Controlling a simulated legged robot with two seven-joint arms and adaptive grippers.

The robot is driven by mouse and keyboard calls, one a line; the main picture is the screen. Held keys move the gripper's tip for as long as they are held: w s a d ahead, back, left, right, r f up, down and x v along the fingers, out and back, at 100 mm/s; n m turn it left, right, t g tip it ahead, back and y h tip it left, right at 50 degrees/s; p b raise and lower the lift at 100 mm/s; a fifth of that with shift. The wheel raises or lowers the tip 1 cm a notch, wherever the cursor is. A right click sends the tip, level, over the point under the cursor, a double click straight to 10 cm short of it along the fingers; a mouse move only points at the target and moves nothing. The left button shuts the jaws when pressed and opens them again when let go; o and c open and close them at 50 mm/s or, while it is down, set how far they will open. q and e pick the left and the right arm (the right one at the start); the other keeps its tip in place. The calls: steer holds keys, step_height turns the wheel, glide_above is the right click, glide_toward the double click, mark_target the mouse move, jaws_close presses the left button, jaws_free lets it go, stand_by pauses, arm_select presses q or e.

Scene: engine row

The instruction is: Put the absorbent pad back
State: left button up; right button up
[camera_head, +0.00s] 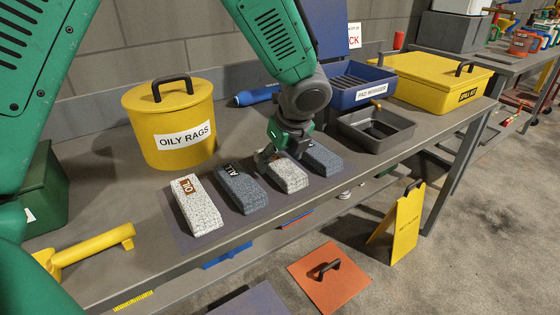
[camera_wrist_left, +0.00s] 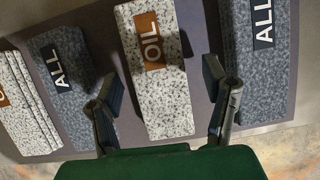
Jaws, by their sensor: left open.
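Several absorbent pads lie in a row on a dark mat (camera_head: 179,232) on the bench. They are a white speckled OIL pad (camera_head: 197,208), a blue-grey ALL pad (camera_head: 241,190), a second white OIL pad (camera_head: 290,177) and a second ALL pad (camera_head: 323,160). My left gripper (camera_head: 276,157) is open, low over the far end of the second OIL pad and partly hiding it. In the left wrist view, the open fingers (camera_wrist_left: 160,92) are on either side of that OIL pad (camera_wrist_left: 160,95), with gaps between. My right gripper is not in view.
A yellow OILY RAGS bin (camera_head: 168,138) stands behind the pads. A blue PAD WRINGER box (camera_head: 362,92), a dark tray (camera_head: 376,130) and a yellow SPILL KIT case (camera_head: 430,82) stand to the right. A yellow tool (camera_head: 95,245) lies front left. An orange plate (camera_head: 330,285) lies below.

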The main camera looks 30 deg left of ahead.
arm_select(q)
steer(key=p+v, duration=0.2)
steer(key=v, duration=0.8)
steer(key=shift+r+p, duration=0.35)
steer(key=shift+p, duration=0.05)
steer(key=shift+s+f, duration=0.1)
